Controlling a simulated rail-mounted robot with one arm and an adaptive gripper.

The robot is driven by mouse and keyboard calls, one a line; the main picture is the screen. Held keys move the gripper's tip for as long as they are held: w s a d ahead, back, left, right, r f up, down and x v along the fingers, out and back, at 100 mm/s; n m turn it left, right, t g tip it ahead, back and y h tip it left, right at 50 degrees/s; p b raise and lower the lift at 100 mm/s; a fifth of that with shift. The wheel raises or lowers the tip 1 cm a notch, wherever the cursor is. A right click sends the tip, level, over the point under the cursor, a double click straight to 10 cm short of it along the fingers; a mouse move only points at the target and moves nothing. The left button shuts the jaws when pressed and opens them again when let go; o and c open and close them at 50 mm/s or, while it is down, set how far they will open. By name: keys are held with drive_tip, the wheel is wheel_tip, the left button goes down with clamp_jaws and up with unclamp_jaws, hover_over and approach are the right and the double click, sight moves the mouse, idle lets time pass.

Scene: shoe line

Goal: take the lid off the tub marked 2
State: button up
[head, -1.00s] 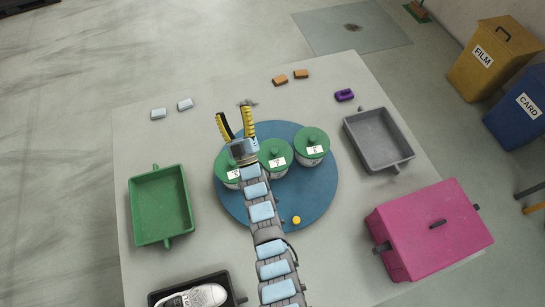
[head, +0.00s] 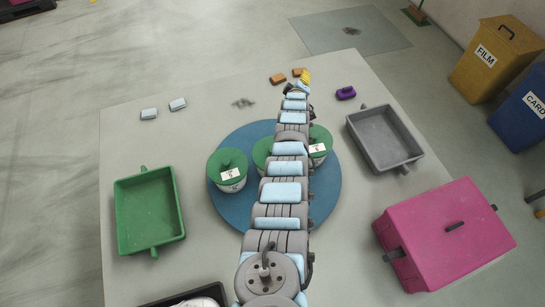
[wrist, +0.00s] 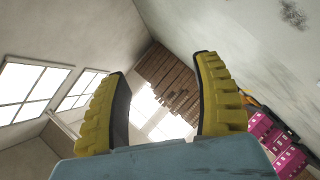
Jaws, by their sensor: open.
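Three white tubs with green lids stand on a blue round board in the head view: a left tub (head: 227,167), a middle tub (head: 261,152) and a right tub (head: 319,134). All the lids I can see are on. The left label faces me, but its number is too small to read surely. My arm hides much of the middle tub with its label, and part of the right tub. My gripper (head: 304,77) appears beyond the tubs, near the table's far edge. In the wrist view its yellow fingers (wrist: 160,66) are spread with nothing between them.
The blue board (head: 235,212) sits mid-table. A green tray (head: 132,215) is left, a grey tray (head: 357,128) and a pink box (head: 440,235) right. Orange blocks (head: 278,79) and a purple item (head: 346,93) lie far back. The wrist view faces walls and windows (wrist: 30,88).

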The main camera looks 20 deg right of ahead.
drive_tip(key=s+d+f+g+y+b, duration=0.2)
drive_tip(key=s+f+g+y+b, duration=0.2)
drive_tip(key=s+f+g+b, duration=0.3)
drive_tip(key=s+a+n+g+y+b, duration=0.2)
drive_tip(key=s+a+y+b, duration=0.5)
drive_tip(key=a, duration=0.5)
drive_tip(key=shift+h, duration=0.7)
drive_tip(key=shift+x, duration=5.5)
drive_tip(key=shift+s+b+x, duration=0.15)
drive_tip(key=shift+b+x, duration=0.3)
drive_tip(key=shift+x, duration=0.55)
drive_tip(key=shift+s+b+x, duration=0.15)
drive_tip(key=shift+b+x, duration=0.25)
drive_tip(key=shift+x, duration=0.6)
drive_tip(key=shift+w+a+f+b, duration=0.15)
drive_tip(key=shift+w+f+b, duration=0.15)
drive_tip(key=shift+f, duration=0.35)
clamp_jaws()
